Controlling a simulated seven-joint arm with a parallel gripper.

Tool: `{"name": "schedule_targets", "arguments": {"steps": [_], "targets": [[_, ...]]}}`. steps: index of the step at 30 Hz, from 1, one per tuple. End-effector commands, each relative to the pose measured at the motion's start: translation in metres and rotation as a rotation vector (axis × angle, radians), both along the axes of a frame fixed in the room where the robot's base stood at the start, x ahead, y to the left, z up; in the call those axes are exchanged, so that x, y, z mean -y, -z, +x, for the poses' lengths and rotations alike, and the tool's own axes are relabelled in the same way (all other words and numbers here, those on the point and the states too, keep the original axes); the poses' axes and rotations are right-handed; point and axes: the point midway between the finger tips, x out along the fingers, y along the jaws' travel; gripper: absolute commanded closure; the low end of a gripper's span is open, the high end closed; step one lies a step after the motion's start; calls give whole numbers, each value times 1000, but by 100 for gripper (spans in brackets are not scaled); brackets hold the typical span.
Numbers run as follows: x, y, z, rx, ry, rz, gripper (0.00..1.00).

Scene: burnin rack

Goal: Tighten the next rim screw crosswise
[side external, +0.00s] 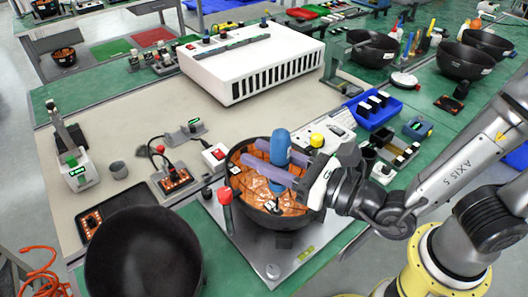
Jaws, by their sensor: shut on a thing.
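A black round bowl-shaped housing (282,221) with a copper-coloured inside sits on a grey metal plate (240,243). Small dark and white parts show inside it. My gripper (273,162), with long lavender fingers, reaches in from the right over the housing. It is shut on a blue, round-topped cylindrical tool (280,139), which stands about upright between the fingers. The rim screws are too small to make out.
A red-topped post (225,196) stands at the housing's left. A large empty black bowl (143,255) is at the front left. A white vented box (250,63) stands behind. A blue bin (374,107) and small parts crowd the right.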

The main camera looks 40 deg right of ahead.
Motion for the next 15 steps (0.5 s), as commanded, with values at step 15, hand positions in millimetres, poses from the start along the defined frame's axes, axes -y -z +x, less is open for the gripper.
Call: {"name": "schedule_targets", "arguments": {"steps": [15], "targets": [[0,4,0,1,1,0,100]]}}
